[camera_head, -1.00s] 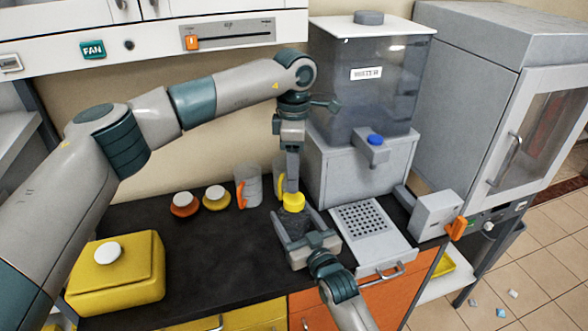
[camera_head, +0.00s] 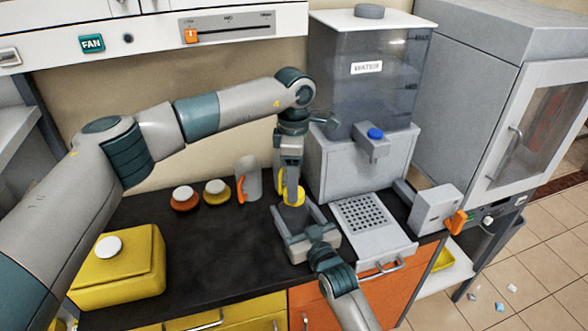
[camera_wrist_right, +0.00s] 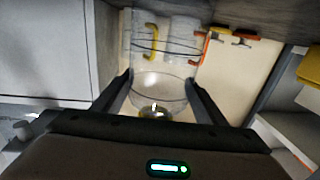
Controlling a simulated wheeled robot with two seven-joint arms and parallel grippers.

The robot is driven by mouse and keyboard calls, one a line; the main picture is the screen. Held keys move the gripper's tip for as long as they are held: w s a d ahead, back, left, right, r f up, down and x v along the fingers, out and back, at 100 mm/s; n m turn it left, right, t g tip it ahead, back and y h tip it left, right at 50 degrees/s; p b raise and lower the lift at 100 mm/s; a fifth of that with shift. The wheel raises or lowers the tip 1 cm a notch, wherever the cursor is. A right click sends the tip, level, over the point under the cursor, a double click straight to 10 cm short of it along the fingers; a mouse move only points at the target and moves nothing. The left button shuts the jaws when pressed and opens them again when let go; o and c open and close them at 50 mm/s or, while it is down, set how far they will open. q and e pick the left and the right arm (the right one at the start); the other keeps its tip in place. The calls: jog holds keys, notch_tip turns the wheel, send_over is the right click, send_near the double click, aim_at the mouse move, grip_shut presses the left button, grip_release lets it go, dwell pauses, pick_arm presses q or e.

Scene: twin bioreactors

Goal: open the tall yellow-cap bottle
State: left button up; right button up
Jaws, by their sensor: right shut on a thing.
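The bottle's yellow cap (camera_head: 292,197) shows in the head view at the back of the black counter, below my left gripper (camera_head: 289,190). The left gripper points straight down with its fingers at the cap; whether they are closed on it cannot be made out. My right gripper (camera_head: 302,222) comes in from the front, shut on the bottle below the cap. The bottle body is mostly hidden there. In the right wrist view, the clear bottle (camera_wrist_right: 160,90) stands between the two fingers of the right gripper (camera_wrist_right: 162,98).
A mug with an orange handle (camera_head: 247,178) stands left of the bottle. A yellow container (camera_head: 118,266) is front left. A water dispenser (camera_head: 362,90) stands right. The counter's middle is clear.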

pick_arm(q)
jog(key=shift+f, duration=1.55)
jog(key=c, duration=1.1)
jog(key=n, duration=0.4)
jog(key=shift+n, duration=0.3)
jog(key=n, duration=0.4)
jog(key=shift+n, duration=0.3)
jog(key=shift+r, duration=0.25)
jog(key=shift+r, duration=0.75)
jog(key=shift+r, duration=0.25)
